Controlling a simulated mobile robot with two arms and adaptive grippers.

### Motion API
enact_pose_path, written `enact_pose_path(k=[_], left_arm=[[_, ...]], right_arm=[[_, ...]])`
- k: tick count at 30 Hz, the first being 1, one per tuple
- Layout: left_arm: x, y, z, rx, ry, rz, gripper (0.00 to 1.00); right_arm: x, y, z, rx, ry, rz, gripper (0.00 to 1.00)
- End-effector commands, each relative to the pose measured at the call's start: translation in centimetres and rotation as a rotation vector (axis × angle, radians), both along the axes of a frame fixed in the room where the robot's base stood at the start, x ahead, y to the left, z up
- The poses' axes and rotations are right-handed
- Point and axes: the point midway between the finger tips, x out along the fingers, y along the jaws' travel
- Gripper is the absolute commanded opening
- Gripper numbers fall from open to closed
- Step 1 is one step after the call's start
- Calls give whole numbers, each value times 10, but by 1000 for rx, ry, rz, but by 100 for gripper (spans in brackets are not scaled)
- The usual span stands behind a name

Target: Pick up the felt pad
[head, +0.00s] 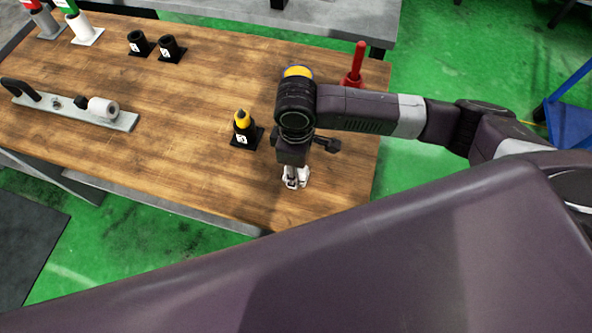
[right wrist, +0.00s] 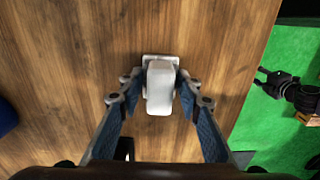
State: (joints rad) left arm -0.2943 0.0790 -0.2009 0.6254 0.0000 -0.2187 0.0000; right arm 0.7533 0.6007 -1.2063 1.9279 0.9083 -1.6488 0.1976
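The felt pad looks to be the white rounded block (right wrist: 160,88) in the right wrist view, with a pale flat part at its far end on the wooden table. In the head view, a whitish thing (head: 295,183) shows below my right gripper, near the table's front right. My right gripper (right wrist: 161,84) is down around the block, one finger on each side. Narrow gaps seem to show between fingers and block; contact is not clear. My left gripper is not seen in the head view.
A black holder (head: 242,136) with a yellow-tipped piece stands just left of my right gripper. A red upright tool (head: 358,65) stands at the back right. Two black cups (head: 155,46) and a metal plate with a handle (head: 75,108) are further left. The wooden table (head: 190,110) is clear mid-left.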

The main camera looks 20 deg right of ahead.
Motion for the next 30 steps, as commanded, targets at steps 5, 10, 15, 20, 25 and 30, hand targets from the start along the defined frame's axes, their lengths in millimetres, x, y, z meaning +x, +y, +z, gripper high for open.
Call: enact_pose_path(k=[5,10,15,20,25,30], left_arm=[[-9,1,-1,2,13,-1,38],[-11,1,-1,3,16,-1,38],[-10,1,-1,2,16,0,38],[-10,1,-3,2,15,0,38],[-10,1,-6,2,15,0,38],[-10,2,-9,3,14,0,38]], right_arm=[[0,0,0,-1,-1,0,9],[0,0,0,0,-1,0,7],[1,0,3,1,-2,0,7],[1,1,16,2,-3,1,7],[2,1,48,3,-6,1,7],[2,1,94,3,-8,3,7]])
